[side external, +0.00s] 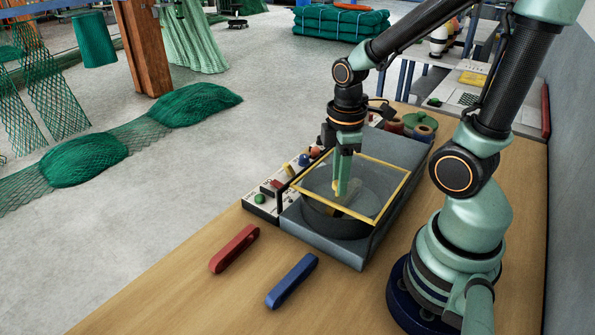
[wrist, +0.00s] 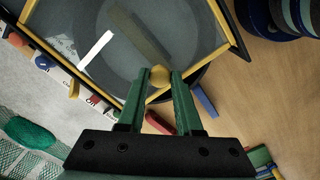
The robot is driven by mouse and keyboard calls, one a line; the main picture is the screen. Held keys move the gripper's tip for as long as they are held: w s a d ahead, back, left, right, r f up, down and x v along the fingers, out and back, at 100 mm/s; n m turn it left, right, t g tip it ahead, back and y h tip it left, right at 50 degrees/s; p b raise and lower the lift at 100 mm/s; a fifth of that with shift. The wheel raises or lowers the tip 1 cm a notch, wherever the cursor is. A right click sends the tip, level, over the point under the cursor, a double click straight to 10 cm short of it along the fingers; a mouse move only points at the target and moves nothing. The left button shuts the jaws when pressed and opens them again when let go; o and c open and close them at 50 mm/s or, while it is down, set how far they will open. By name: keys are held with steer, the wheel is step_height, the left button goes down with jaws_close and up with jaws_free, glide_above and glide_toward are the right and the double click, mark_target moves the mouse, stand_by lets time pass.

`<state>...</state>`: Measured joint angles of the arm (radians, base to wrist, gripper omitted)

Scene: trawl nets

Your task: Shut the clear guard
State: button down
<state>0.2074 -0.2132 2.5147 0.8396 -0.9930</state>
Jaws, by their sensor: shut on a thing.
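The clear guard (side external: 374,190) is a see-through panel in a yellow frame. In the side view it stands above a dark round part (side external: 335,222) set in a grey machine (side external: 392,245), with a gap under its near edge. In the wrist view the guard (wrist: 85,35) fills the upper left. My gripper (side external: 340,192) points down at the guard. In the wrist view my gripper (wrist: 160,80) is shut on a yellow knob (wrist: 159,76), which seems to belong to the guard. The guard's hinge is hard to make out.
A control panel with a green button (side external: 260,199) and other knobs runs along the machine's left side. A red handle (side external: 234,248) and a blue handle (side external: 292,281) lie on the wooden bench (side external: 185,290) in front. Spools (side external: 422,133) stand behind.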

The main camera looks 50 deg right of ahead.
steer(key=shift+a, duration=1.9)
steer(key=c, duration=0.6)
jaws_free()
steer(key=shift+s, duration=0.1)
step_height(320, 180, up, 12)
steer(key=shift+r, duration=0.1)
